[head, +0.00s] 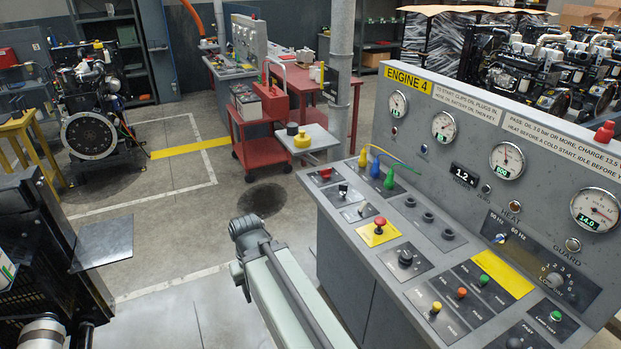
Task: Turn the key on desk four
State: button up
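Desk four is the grey control desk (345,255) on the right, with a yellow "ENGINE 4" label (408,83) on its upright panel. Its sloped top carries a small switch (343,190) on a plate near the far left end. A black rotary control (405,258) sits nearer, behind a row of coloured buttons. I cannot tell for certain which control is the key. My arm reaches up from the bottom middle, left of the desk. Its visible end is a dark joint, apart from the desk. My gripper does not show.
A red mushroom button (380,222) on a yellow plate and blue, yellow and green plugs (376,168) stand on the desk top. A red trolley (262,130) and a pole (340,60) stand beyond. An engine (90,125) stands at left. Floor between is clear.

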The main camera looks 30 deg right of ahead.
aim_at(343, 188)
jog(key=z, duration=0.05)
jog(key=i, duration=0.8)
jog(key=z, duration=0.5)
jog(key=i, duration=0.5)
jog(key=z, duration=0.7)
jog(key=k, duration=0.85)
jog(key=z, duration=0.15)
jog(key=i, duration=0.85)
jog(key=u, duration=0.05)
